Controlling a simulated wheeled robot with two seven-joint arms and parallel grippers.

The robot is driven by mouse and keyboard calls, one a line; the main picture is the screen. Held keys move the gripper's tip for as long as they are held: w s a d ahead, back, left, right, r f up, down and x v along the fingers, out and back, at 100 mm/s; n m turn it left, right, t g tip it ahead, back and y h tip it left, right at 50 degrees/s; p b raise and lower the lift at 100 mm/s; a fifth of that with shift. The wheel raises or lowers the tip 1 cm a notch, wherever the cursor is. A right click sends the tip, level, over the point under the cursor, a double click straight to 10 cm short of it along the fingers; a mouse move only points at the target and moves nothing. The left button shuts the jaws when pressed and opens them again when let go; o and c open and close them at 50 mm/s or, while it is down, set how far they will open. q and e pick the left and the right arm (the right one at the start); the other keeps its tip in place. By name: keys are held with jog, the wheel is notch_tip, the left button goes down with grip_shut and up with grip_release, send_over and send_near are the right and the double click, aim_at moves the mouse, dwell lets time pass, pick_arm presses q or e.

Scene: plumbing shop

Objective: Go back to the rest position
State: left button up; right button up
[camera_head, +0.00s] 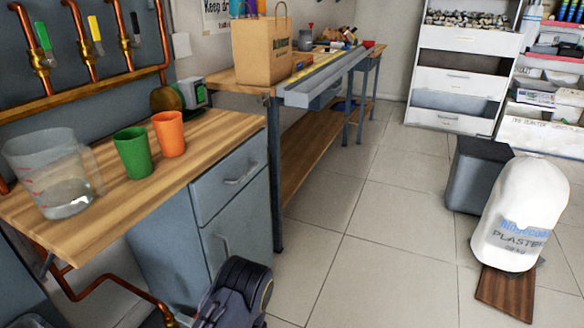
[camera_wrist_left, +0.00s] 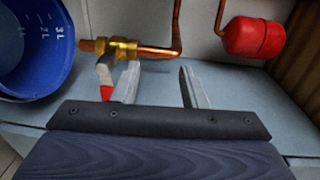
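My left gripper (camera_wrist_left: 158,80) shows in the left wrist view, with its two pale fingers spread apart and nothing between them. A brass valve (camera_wrist_left: 118,48) on a copper pipe, with a red-tipped lever, is behind and left of the fingers; I cannot tell whether the left finger touches it. In the head view a dark part of my left arm shows at the bottom, in front of the grey cabinet (camera_head: 205,215); its fingers cannot be made out there. My right gripper is in neither view.
A wooden counter (camera_head: 105,195) holds a clear jug (camera_head: 55,170), a green cup (camera_head: 133,152) and an orange cup (camera_head: 169,133). A white plaster bag (camera_head: 520,215) stands at right. The tiled floor between is clear. A blue bucket (camera_wrist_left: 35,45) and red tank (camera_wrist_left: 253,37) flank the gripper.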

pick_arm(q)
jog(key=s+a+r+n+g+h, duration=0.2)
jog(key=s+r+n+g+h, duration=0.25)
jog(key=s+r, duration=0.2)
jog(key=s+a+r+n+g+h, duration=0.2)
jog(key=s+r+n+g+h, duration=0.15)
jog(key=s+r+g, duration=0.35)
jog(key=s+d+r+m+t+h, duration=0.2)
jog(key=s+d+r+t+h, duration=0.85)
jog(key=d+r, duration=0.35)
notch_tip(320, 180, up, 34)
jog(key=h+p, duration=0.1)
jog(key=p, duration=3.1)
jog(key=shift+s+a+f, duration=0.15)
jog(key=shift+a+f, duration=0.05)
jog(key=shift+a, duration=0.05)
